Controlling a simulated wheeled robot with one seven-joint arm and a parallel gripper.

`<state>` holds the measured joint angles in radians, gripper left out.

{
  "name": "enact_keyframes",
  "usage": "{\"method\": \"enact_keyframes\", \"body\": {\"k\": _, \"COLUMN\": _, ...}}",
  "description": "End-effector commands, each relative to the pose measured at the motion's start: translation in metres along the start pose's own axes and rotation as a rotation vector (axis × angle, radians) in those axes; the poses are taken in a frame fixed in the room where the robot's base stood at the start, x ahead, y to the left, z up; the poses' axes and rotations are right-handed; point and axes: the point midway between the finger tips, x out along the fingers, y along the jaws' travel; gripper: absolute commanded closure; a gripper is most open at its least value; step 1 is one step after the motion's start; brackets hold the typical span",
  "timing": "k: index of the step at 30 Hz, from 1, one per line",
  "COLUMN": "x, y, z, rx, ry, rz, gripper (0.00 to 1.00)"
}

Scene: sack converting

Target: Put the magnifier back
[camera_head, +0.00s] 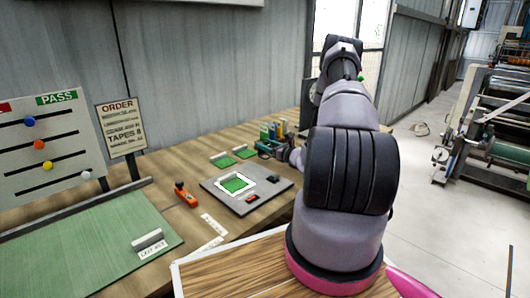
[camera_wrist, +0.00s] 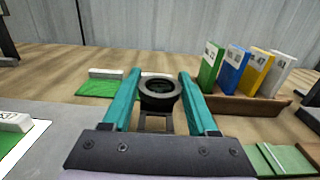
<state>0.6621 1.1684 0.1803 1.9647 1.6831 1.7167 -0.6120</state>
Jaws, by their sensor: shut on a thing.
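The magnifier, a small black loupe with a round ring top and a dark frame below it, shows in the wrist view (camera_wrist: 157,101). My gripper (camera_wrist: 160,76) has teal fingers shut on its two sides and holds it upright. In the head view my gripper (camera_head: 268,148) is over the table beyond the grey board (camera_head: 217,198). The magnifier cannot be made out there. Whether its base touches the table cannot be told.
A wooden rack (camera_wrist: 240,104) with green, blue, yellow and white cards stands to the right of my gripper. Green swatches (camera_wrist: 97,88) lie at left. The grey board holds a white-framed green sample (camera_head: 236,184). An orange tool (camera_head: 185,194) lies left of it.

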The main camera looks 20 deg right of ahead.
Motion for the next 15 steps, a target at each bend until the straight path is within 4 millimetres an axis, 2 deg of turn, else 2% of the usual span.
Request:
{"method": "enact_keyframes", "body": {"k": 3, "x": 0.0, "y": 0.0, "z": -0.021, "rx": 0.003, "ry": 0.001, "rz": 0.0, "gripper": 1.0}}
{"method": "enact_keyframes", "body": {"k": 6, "x": 0.0, "y": 0.0, "z": -0.03, "rx": 0.001, "ry": 0.0, "rz": 0.0, "gripper": 1.0}}
{"method": "enact_keyframes", "body": {"k": 15, "x": 0.0, "y": 0.0, "z": -0.032, "rx": 0.0, "ry": 0.0, "rz": 0.001, "gripper": 1.0}}
